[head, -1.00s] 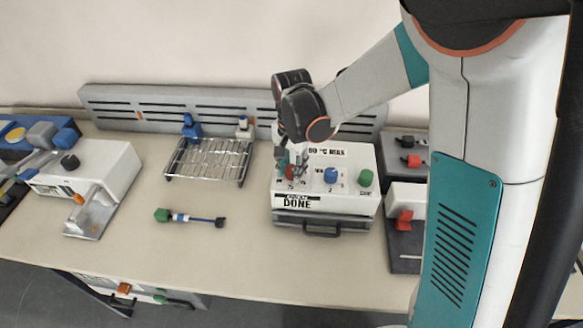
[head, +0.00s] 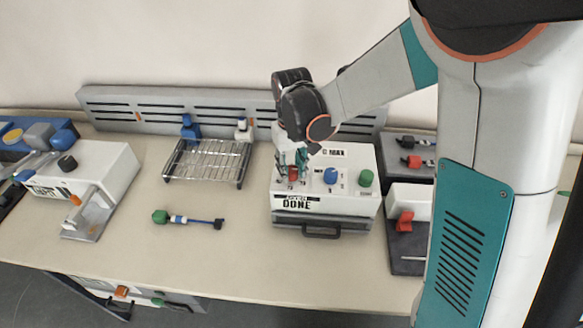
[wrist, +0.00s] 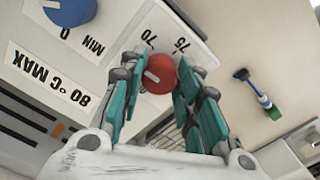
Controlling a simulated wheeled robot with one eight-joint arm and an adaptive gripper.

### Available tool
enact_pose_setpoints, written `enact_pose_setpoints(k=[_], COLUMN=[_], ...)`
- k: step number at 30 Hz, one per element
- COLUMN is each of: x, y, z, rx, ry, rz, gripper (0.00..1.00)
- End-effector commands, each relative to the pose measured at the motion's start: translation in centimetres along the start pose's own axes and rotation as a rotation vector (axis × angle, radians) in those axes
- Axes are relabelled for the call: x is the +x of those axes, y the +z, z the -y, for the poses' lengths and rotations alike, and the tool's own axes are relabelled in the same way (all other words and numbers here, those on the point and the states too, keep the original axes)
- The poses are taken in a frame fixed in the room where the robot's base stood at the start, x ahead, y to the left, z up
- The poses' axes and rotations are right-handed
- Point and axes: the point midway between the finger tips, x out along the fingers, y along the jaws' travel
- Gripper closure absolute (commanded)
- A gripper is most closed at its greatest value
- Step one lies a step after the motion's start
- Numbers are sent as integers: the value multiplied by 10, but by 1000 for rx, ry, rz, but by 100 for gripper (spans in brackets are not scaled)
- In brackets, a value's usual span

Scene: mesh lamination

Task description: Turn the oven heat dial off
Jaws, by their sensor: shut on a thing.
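The white oven (head: 330,203) stands on the bench right of the middle, with a dark front and handle below a label that reads DONE. Its red dial (wrist: 160,75) shows in the wrist view with a pale pointer line and the marks 70 and 75 beside it. My gripper (head: 292,172) points down at the left of the oven top. In the wrist view my gripper (wrist: 158,88) has its teal fingers on both sides of the red dial, shut on it. The blue dial (head: 331,176) and the green knob (head: 365,178) are to the right, clear of my fingers.
A wire rack (head: 208,163) stands left of the oven. A green-ended brush-like tool (head: 188,218) lies on the bench (head: 250,255). A white device (head: 85,170) is at the left, and units with red levers (head: 405,221) are right of the oven.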

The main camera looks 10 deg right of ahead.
Motion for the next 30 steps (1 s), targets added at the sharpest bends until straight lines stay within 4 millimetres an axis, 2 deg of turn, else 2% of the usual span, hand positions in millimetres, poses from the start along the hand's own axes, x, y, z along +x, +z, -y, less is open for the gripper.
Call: enact_pose_setpoints(k=[30], x=[0], y=[-2], z=[-2], rx=[-963], ry=[1], rz=[-2], gripper=[93])
